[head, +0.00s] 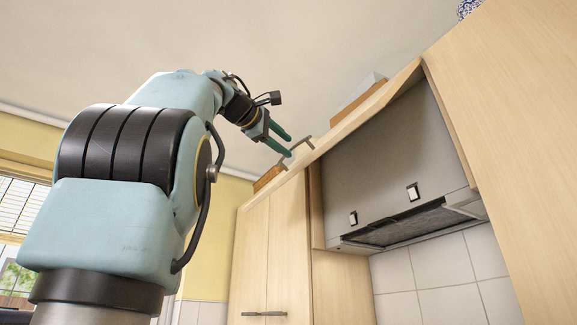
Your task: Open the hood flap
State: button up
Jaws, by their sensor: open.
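The hood flap (372,106) is a light wooden panel above the grey range hood (385,165). It is swung up and seen nearly edge-on, so the hood's front below it is exposed. A dark bar handle (306,141) stands out from the flap's upper side at its left part. My gripper (289,145) has two green fingers, spread apart, at the left end of this handle. I cannot tell whether the fingers touch the handle; nothing is visibly held between them.
A tall wooden cabinet (275,245) with handles stands left of the hood, and another wooden panel (515,120) is close on the right. White tiles (440,270) lie below the hood. A blue patterned object (466,8) sits at the top right. Open air lies left of the flap.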

jog(key=b+v, duration=0.1)
jog(key=v, duration=0.7)
jog(key=shift+s+a, duration=0.1)
jog(key=shift+a, duration=0.05)
